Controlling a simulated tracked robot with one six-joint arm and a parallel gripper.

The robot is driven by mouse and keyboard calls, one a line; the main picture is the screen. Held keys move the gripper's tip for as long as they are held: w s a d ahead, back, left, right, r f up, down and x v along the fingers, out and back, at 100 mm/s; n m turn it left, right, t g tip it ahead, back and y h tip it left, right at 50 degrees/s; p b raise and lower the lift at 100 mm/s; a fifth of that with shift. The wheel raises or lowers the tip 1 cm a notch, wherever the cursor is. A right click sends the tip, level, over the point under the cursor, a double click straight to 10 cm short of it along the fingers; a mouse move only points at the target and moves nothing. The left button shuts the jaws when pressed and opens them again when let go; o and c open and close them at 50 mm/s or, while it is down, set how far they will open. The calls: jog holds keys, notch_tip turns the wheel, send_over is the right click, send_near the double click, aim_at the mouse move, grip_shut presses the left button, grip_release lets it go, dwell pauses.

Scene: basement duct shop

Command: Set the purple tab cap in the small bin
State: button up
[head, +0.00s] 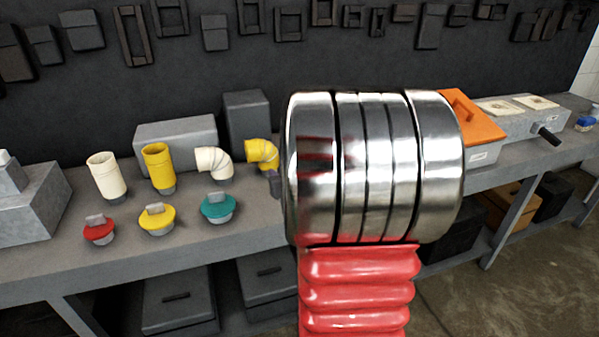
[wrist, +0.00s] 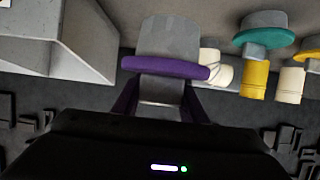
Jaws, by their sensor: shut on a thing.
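The purple tab cap (wrist: 165,68) shows in the wrist view, with a purple rim and a grey round body. My gripper (wrist: 161,92) is shut on its tab side, one finger at each side, and holds the cap up in front of the wrist. In the head view my own arm hides the cap and most of the gripper. A grey open-topped bin (wrist: 75,42), which looks like the small bin, is at the left of the wrist view, apart from the cap. I cannot make it out in the head view, where my arm covers the middle of the bench.
On the bench (head: 255,228) stand red (head: 99,230), yellow (head: 157,219) and teal (head: 218,207) tab caps, with white and yellow pipe pieces behind them. Dark tools hang on the back wall.

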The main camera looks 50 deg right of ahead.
jog(key=w+a+f+n+t+y, duration=0.1)
jog(key=w+a+f+y, duration=0.1)
jog(key=w+a, duration=0.6)
jog(key=w+a+f+n+y, duration=0.1)
jog(key=w+a+n, duration=0.15)
jog(key=a, duration=0.85)
jog(key=w+a+f+n+y, duration=0.1)
jog(key=w+a+y, duration=0.1)
jog(key=a, duration=0.8)
jog(key=w+a+f+n+y, duration=0.1)
jog(key=w+a+f, duration=0.1)
jog(key=a, duration=0.8)
jog(key=shift+a+t+y, duration=0.4)
jog(key=shift+n, duration=0.25)
